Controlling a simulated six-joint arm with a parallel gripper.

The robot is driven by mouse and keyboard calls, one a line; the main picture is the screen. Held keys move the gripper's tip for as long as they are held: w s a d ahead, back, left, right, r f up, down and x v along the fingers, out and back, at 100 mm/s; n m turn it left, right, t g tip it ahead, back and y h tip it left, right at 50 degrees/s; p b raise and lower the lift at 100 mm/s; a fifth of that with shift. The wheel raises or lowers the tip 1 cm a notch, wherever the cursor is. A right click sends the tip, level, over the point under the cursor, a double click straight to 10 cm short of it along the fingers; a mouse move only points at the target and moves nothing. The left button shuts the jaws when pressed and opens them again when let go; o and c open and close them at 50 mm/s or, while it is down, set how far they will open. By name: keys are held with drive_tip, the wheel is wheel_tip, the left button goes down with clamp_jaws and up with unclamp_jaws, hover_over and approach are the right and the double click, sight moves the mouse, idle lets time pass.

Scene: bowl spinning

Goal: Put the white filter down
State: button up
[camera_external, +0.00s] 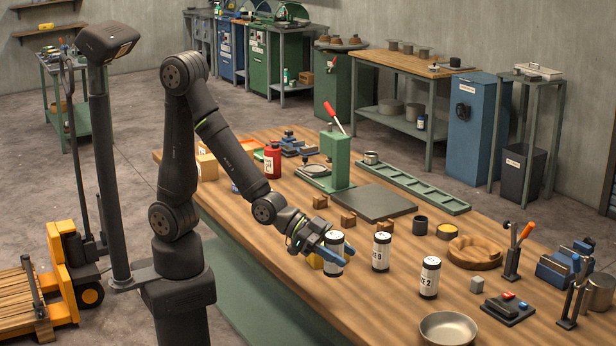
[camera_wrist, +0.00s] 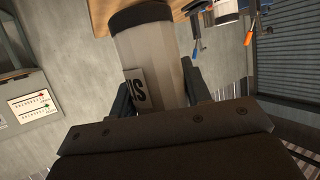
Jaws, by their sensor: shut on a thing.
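Two similar white cylinders, one (camera_external: 381,252) close on the right and another (camera_external: 430,278) further right, stand on the table. A metal bowl (camera_external: 448,328) is at the front. Small brown blocks (camera_external: 348,220) and a dark plate (camera_external: 374,202) lie behind. A yellow object (camera_external: 316,261) is partly hidden by my gripper.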

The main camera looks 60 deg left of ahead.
drive_tip(key=shift+s+d+r, duration=0.25)
drive_tip(key=shift+s+r, duration=0.3)
drive_tip(key=shift+s, duration=0.3)
drive_tip(key=shift+d+r, duration=0.15)
drive_tip(key=shift+d, duration=0.25)
drive_tip(key=w+d+r+m+g, duration=0.1)
drive_tip(key=w+d, duration=0.1)
drive_tip(key=d, duration=1.1)
drive_tip(key=w+d+r, duration=0.1)
drive_tip(key=w+d, duration=0.1)
drive_tip(key=d, duration=1.2)
hover_over(453, 339)
drive_tip(key=shift+f, duration=3.75)
drive_tip(key=shift+f+h, duration=0.3)
drive_tip(key=shift+f, duration=1.65)
drive_tip(key=shift+f, duration=0.1)
drive_tip(key=o, duration=1)
drive_tip(key=shift+f, duration=0.1)
drive_tip(key=shift+o, duration=0.2)
